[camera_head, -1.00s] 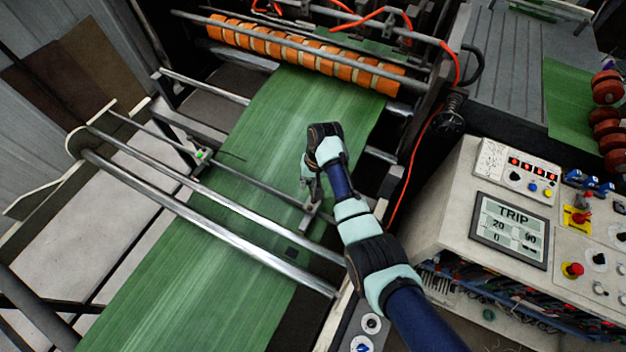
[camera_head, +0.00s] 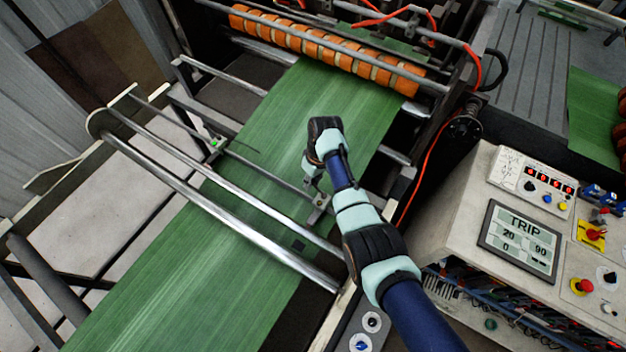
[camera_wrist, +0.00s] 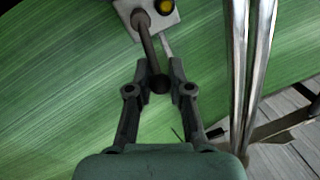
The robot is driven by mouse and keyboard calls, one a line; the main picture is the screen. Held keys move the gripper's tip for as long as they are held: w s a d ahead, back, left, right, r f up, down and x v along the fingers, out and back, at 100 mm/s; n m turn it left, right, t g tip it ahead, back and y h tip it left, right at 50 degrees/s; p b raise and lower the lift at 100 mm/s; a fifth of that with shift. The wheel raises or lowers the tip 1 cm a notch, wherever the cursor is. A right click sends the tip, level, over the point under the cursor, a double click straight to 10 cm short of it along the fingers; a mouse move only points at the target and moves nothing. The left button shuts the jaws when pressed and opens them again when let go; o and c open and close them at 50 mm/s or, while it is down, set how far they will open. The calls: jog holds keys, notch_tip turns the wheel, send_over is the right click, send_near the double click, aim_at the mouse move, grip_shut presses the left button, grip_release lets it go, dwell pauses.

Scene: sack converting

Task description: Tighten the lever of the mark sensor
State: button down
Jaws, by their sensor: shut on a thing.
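The mark sensor (camera_wrist: 167,18) is a small pale grey block with a yellow round face at the top of the wrist view. Its lever (camera_wrist: 148,48) is a dark rod with a round knob. It runs from the block down between the fingertips of my gripper (camera_wrist: 159,82), which is shut on it near the knob. In the head view the sensor (camera_head: 321,200) sits on a cross bar over the green web, and my gripper (camera_head: 313,180) is at it, partly hidden by my wrist.
The green sack web (camera_head: 190,270) runs under the sensor to the orange rollers (camera_head: 330,55). Shiny bars (camera_head: 225,215) cross it close by.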

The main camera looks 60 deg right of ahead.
dwell(0.4)
jog(key=c, duration=1)
grip_release()
jog(key=shift+c, duration=0.2)
notch_tip(320, 180, up, 12)
jog(key=d, duration=0.2)
jog(key=shift+s, duration=0.45)
jog(key=shift+f, duration=0.1)
